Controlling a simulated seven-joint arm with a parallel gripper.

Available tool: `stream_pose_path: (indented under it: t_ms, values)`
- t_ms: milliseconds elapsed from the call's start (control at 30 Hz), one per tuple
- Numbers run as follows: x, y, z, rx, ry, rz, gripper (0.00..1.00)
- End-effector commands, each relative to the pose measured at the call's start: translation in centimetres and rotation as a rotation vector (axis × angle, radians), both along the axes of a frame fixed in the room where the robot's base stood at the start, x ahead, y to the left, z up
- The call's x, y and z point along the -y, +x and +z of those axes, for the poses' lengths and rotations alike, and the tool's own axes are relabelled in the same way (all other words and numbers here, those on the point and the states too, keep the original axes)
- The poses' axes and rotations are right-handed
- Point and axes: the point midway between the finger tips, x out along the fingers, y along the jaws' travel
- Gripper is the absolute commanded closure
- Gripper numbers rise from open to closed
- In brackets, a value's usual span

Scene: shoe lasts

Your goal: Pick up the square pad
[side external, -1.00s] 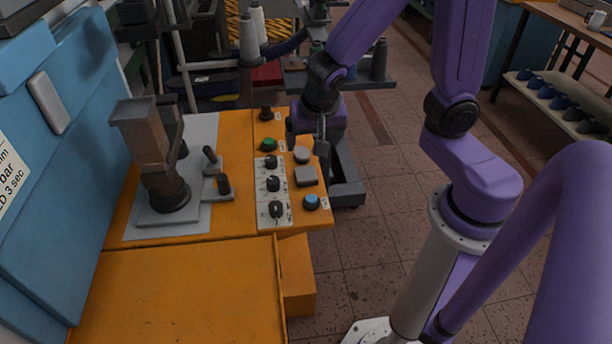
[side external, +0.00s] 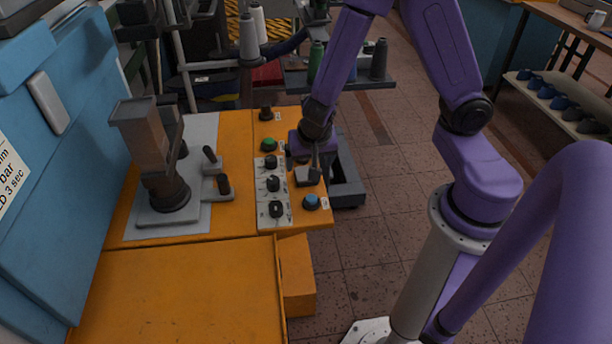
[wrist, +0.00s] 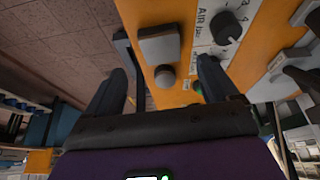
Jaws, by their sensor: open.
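The square pad (side external: 303,179) is a small grey block on the orange control panel, near its right edge, partly covered by my gripper in the side view. In the wrist view the square pad (wrist: 160,46) shows whole, just beyond the fingertips. My gripper (side external: 303,168) points down over the panel right by the pad. In the wrist view my gripper (wrist: 162,68) is open and empty, one finger on either side of the column of the pad and a round grey button (wrist: 164,76).
A strip of black knobs (side external: 273,184) runs left of the pad. A blue button (side external: 311,202) lies in front and a green button (side external: 269,145) behind. A grey post fixture (side external: 168,195) stands further left. The floor is open to the right.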

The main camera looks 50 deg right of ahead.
Motion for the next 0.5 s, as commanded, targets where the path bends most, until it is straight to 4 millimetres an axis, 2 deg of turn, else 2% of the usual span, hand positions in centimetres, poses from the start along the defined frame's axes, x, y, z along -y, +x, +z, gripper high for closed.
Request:
stream_pose_path:
  t_ms: [500]
  values:
    - [0.7,1.2,-4.6,-0.002,-0.001,-0.001,0.13]
